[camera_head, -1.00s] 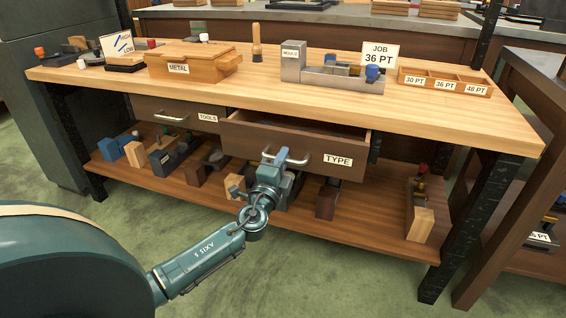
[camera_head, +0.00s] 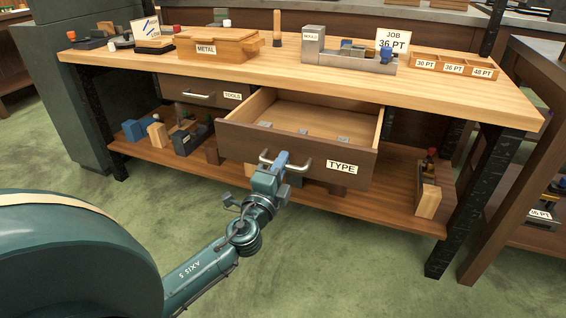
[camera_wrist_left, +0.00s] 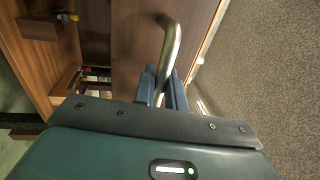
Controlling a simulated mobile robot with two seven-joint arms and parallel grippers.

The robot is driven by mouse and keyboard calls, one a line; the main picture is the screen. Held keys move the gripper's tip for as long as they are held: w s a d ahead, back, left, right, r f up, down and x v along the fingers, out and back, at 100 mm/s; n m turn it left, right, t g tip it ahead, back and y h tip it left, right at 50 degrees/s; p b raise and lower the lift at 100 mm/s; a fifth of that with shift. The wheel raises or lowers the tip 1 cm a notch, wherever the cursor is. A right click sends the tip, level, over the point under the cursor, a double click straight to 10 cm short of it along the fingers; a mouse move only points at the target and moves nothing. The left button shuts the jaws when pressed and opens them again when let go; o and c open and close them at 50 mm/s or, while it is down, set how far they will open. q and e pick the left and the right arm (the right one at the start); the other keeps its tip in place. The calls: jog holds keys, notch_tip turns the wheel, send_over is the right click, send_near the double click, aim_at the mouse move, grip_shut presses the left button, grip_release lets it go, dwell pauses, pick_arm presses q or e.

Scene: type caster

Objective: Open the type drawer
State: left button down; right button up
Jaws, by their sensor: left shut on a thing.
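The type drawer (camera_head: 297,149), with a dark wooden front and a white TYPE label, stands pulled well out from under the bench. Its light wooden inside shows several small grey metal pieces (camera_head: 303,133). My left gripper (camera_head: 281,162) is shut on the drawer's metal bar handle (camera_head: 303,165) at the front. In the left wrist view the handle (camera_wrist_left: 169,48) runs between the two fingers (camera_wrist_left: 161,88). My right gripper is in neither view.
The tools drawer (camera_head: 201,93) beside it is closed. The wooden bench top (camera_head: 270,75) carries a METAL box (camera_head: 218,46), a grey mould (camera_head: 345,58) and a partitioned tray (camera_head: 454,66). The lower shelf (camera_head: 385,199) holds several tools. Green floor lies open in front.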

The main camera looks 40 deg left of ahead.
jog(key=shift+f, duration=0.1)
pick_arm(q)
jog(key=c, duration=1.6)
grip_release()
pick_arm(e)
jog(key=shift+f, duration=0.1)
pick_arm(q)
jog(key=shift+o, duration=0.2)
jog(key=shift+s, duration=0.1)
jog(key=b+v, duration=0.2)
jog(key=v, duration=1.1)
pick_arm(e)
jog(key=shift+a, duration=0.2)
